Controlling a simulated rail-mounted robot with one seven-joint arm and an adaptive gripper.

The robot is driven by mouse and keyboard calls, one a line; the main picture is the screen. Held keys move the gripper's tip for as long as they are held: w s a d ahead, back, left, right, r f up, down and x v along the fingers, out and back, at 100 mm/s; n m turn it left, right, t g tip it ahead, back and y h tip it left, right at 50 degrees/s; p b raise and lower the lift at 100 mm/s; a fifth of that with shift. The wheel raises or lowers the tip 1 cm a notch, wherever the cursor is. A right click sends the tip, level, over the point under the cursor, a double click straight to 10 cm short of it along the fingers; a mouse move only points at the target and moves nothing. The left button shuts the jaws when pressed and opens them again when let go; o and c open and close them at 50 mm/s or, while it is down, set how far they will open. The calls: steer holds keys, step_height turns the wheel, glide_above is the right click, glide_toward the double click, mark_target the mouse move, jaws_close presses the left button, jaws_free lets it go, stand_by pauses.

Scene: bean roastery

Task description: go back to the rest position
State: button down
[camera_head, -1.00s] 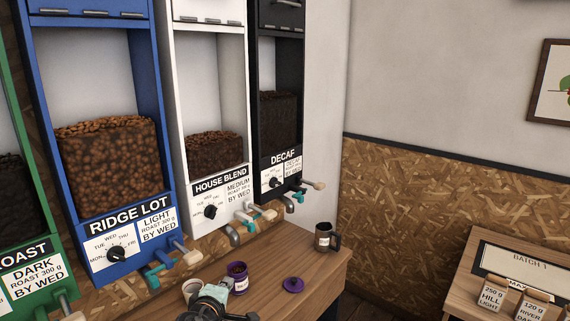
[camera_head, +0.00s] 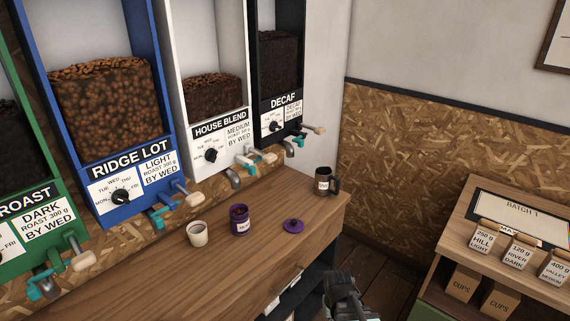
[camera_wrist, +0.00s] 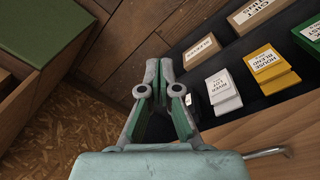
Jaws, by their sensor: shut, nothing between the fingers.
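My gripper (camera_head: 346,285) is at the bottom of the head view, past the right front edge of the wooden counter and above the floor. In the wrist view my gripper (camera_wrist: 165,75) has its fingertips together with nothing between them. It points down toward the floor and an open shelf of boxes. It holds nothing and looks apart from everything around it.
On the counter (camera_head: 215,270) stand a cream cup (camera_head: 197,234), a purple canister (camera_head: 240,220), a purple lid (camera_head: 293,226) and a dark mug (camera_head: 325,182). Bean dispensers line the wall. A side table (camera_head: 458,232) with labelled bags stands right. Boxes fill a shelf (camera_wrist: 207,117) below.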

steer(key=s+d+f+m+g+b, duration=0.1)
steer(key=s+f+g+b, duration=0.6)
steer(key=s+f, duration=2.3)
steer(key=s+b, duration=0.1)
steer(key=b, duration=0.2)
steer(key=shift+d+y, duration=0.15)
steer(key=shift+y, duration=0.25)
steer(key=shift+f, duration=0.1)
